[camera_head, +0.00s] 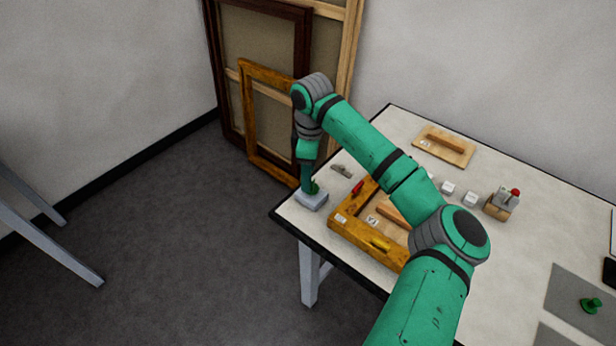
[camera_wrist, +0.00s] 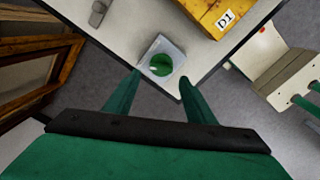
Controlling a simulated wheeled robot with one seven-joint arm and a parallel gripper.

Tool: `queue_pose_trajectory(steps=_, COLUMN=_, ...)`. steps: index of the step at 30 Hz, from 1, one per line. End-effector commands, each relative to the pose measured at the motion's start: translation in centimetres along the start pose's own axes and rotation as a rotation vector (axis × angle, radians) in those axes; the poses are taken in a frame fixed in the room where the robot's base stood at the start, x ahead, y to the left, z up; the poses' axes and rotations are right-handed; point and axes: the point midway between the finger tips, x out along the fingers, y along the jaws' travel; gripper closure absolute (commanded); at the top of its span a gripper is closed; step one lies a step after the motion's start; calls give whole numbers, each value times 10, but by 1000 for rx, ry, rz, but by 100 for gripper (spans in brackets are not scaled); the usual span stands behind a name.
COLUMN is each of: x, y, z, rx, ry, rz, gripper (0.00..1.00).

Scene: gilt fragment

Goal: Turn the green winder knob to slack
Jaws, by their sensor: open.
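The green winder knob (camera_wrist: 162,63) sits on a small pale grey block (camera_wrist: 149,53) at the table's corner. In the wrist view its round top carries a short white mark pointing to the lower left. In the head view the block (camera_head: 311,201) shows, with the knob (camera_head: 315,188) partly hidden by my gripper (camera_head: 308,184). My gripper (camera_wrist: 160,77) is open, with one finger on each side of the knob in the wrist view. I cannot tell whether the fingertips are down beside the knob or still above it. No contact shows.
A gilt frame (camera_head: 344,229) labelled D1 lies near the block, with a red item (camera_head: 358,187) and a small grey piece (camera_head: 341,171) close by. Frames (camera_head: 262,75) lean on the wall behind.

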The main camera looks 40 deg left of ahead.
Motion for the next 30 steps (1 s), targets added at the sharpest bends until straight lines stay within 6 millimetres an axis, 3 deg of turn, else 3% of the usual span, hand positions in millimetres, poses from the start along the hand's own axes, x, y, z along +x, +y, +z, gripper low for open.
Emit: queue_pose_trajectory(steps=30, x=-60, y=0, z=-4, rx=-4, ry=5, rz=-1, gripper=50)
